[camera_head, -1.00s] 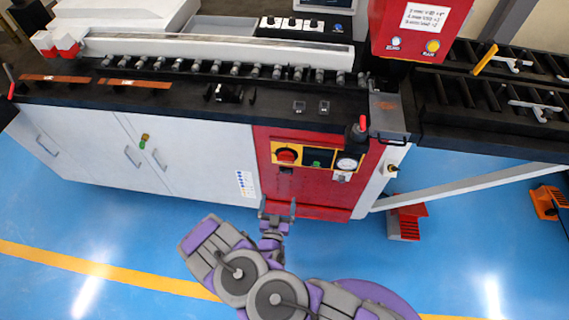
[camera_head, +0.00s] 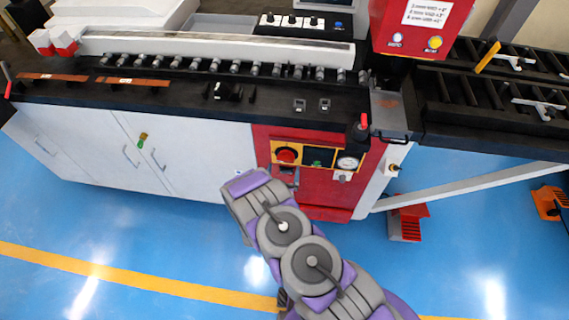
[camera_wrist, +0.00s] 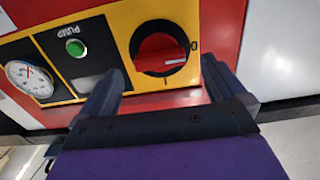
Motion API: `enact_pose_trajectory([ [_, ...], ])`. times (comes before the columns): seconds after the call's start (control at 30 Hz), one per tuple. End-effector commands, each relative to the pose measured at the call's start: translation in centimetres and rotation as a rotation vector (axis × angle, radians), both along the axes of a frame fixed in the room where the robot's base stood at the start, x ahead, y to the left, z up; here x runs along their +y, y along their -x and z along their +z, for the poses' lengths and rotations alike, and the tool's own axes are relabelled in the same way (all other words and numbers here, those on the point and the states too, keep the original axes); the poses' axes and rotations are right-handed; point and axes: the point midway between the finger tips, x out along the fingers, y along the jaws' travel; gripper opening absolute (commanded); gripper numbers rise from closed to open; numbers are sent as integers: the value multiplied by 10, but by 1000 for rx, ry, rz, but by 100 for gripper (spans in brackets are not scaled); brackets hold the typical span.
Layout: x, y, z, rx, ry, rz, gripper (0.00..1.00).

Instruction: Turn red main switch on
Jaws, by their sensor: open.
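The red main switch (camera_wrist: 160,53) is a round red knob on a black disc in a yellow panel. In the wrist view its white mark points right, close to the printed 0. In the head view the switch (camera_head: 287,155) sits at the left of the yellow panel, on the red cabinet front. My gripper (camera_wrist: 162,66) is open and empty, its fingers on either side below the knob, seemingly short of it; the exact gap is unclear. In the head view my arm hides most of the gripper.
Beside the switch are a green PUMP button (camera_wrist: 75,47) and a pressure gauge (camera_wrist: 28,78). The black worktop (camera_head: 180,98) overhangs above, with a red-tipped lever (camera_head: 363,124) at its edge. The blue floor (camera_head: 130,225) in front is clear.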

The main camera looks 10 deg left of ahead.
Motion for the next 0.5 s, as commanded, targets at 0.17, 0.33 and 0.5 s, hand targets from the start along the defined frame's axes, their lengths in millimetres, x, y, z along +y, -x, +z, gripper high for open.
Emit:
enact_pose_trajectory([
  [0.17, -2, -25, 0, -3, 0, -4, 98],
  [0.33, -1, -38, 0, -1, 1, -2, 98],
  [0.5, 0, -42, 0, 0, 1, 1, 98],
])
